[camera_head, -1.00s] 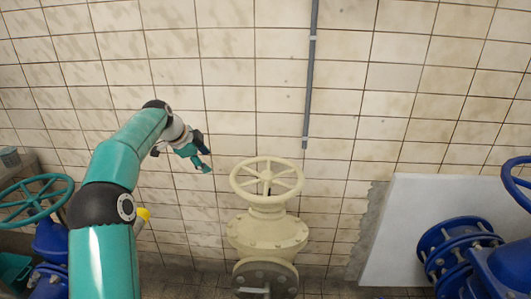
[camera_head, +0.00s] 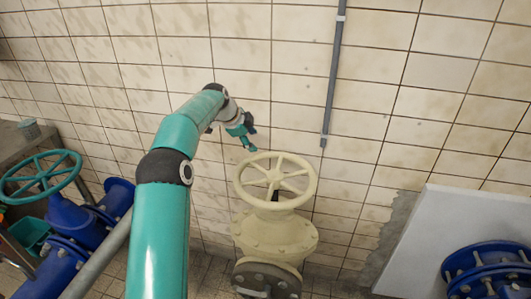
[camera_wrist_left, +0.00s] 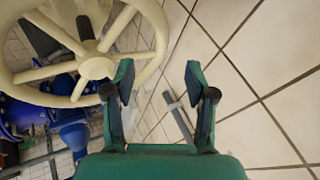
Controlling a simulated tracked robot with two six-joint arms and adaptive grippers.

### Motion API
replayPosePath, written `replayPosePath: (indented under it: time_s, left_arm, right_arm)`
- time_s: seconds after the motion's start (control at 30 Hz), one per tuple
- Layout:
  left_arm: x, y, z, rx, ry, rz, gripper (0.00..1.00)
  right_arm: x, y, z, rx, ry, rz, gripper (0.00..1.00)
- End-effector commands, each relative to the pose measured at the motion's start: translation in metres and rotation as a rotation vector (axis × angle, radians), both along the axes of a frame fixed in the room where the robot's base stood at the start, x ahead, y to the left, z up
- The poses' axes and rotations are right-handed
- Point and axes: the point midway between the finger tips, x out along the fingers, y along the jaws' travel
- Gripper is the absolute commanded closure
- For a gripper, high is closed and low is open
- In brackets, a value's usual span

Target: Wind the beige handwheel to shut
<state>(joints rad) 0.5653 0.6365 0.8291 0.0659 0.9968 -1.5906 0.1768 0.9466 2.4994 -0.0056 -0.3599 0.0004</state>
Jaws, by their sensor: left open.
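The beige handwheel (camera_head: 275,178) sits level on top of a beige valve body (camera_head: 275,232) in the middle of the head view. It has a round rim, several spokes and a hub. My left gripper (camera_head: 248,136) is just behind and above the wheel's far left rim, in front of the tiled wall. In the left wrist view the wheel (camera_wrist_left: 95,66) fills the upper left. My left gripper (camera_wrist_left: 160,85) is open there, with nothing between its fingers. The left finger appears near or over the rim; I cannot tell whether they touch. My right gripper is not in view.
A teal handwheel (camera_head: 40,178) on blue pipework (camera_head: 70,245) stands at the left. A grey conduit (camera_head: 333,70) runs down the tiled wall behind. A pale panel (camera_head: 440,235) and a blue flange (camera_head: 487,272) are at the right.

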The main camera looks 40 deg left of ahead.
Motion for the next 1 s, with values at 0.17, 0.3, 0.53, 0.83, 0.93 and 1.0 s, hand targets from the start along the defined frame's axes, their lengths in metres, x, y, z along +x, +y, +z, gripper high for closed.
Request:
replayPosePath:
  time_s: [0.17, 0.3, 0.53, 0.83, 0.93, 1.0]
  left_arm:
    - [0.021, 0.001, -0.033, -0.003, 0.004, 0.002, 0.44]
    - [0.037, 0.002, -0.057, -0.001, 0.003, 0.003, 0.44]
    - [0.056, 0.003, -0.085, -0.001, 0.001, 0.004, 0.44]
    - [0.063, 0.004, -0.097, 0.000, 0.000, 0.005, 0.44]
    - [0.062, 0.004, -0.097, 0.000, 0.000, 0.005, 0.44]
    - [0.062, 0.004, -0.097, 0.000, 0.000, 0.005, 0.44]
  right_arm:
    - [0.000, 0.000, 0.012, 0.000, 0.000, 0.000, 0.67]
    - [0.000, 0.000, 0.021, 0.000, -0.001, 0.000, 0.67]
    - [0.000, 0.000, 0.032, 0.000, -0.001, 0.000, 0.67]
    - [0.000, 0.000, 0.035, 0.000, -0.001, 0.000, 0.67]
    - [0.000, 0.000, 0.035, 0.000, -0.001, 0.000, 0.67]
    - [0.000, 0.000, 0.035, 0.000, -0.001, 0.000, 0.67]
